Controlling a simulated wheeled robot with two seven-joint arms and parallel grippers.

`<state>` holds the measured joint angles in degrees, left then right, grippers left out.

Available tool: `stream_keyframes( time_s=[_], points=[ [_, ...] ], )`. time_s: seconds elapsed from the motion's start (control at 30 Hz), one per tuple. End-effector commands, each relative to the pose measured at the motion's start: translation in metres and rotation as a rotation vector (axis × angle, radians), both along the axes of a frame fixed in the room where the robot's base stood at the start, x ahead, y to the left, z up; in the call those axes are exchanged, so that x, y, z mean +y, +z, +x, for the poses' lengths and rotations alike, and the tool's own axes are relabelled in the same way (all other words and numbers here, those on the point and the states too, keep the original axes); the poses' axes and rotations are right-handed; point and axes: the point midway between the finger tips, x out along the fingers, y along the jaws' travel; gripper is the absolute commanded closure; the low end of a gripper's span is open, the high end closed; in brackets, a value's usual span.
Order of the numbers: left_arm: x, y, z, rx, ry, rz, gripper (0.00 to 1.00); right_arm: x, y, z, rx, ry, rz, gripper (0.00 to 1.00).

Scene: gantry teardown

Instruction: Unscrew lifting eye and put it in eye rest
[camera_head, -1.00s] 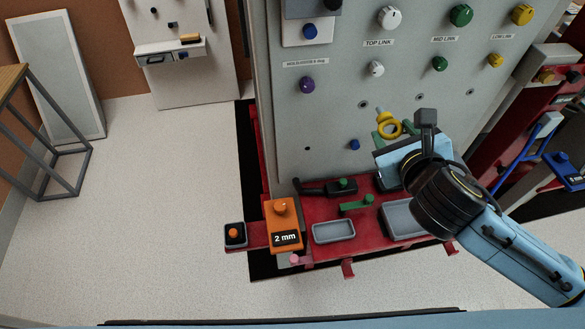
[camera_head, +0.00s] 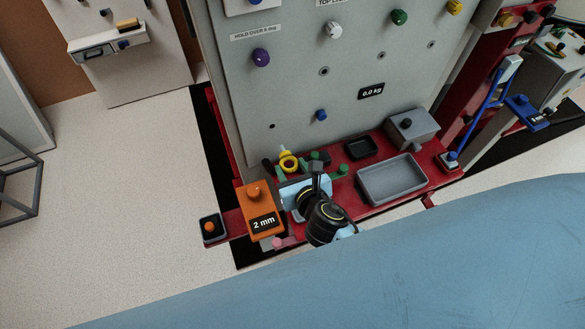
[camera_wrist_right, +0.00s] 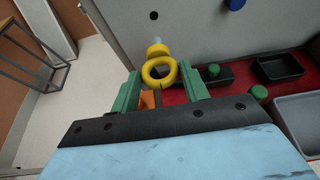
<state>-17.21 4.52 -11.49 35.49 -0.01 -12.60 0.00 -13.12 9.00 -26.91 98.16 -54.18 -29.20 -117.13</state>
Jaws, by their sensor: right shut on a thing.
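The lifting eye (camera_head: 288,161) is a yellow ring with a collar and a pale blue shank. It also shows in the right wrist view (camera_wrist_right: 158,70), with its shank pointing up and away, clear of the panel. My right gripper (camera_head: 291,174) holds it low over the left part of the red shelf. In the wrist view the green fingers of the right gripper (camera_wrist_right: 160,87) stand on either side of the ring. I cannot pick out the eye rest for certain; the gripper and wrist hide part of the shelf. My left gripper is not in view.
An orange 2 mm block (camera_head: 261,212) stands just left of the gripper. The red shelf (camera_head: 343,190) also carries a black tray (camera_head: 361,147), a large grey tray (camera_head: 391,181) and a grey box (camera_head: 413,129). The grey panel (camera_head: 300,100) with knobs rises behind. A blue surface fills the bottom.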

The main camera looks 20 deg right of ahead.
Motion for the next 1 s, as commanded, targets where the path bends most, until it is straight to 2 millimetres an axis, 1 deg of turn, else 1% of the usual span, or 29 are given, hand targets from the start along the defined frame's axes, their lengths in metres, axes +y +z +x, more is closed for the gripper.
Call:
stream_keyframes(
  time_s=[0.27,0.43,0.8,1.0],
  points=[
    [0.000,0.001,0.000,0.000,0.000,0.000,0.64,0.000,0.001,0.001,-0.002,0.000,-0.001,0.93],
    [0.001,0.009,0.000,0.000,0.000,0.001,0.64,-0.001,0.002,-0.001,0.002,0.005,-0.004,0.93],
    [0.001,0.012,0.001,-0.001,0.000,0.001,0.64,0.001,0.002,0.035,-0.001,0.005,-0.002,0.93],
    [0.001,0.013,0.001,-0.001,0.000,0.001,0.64,0.002,0.001,0.049,0.001,0.005,-0.001,0.93]
  ],
)
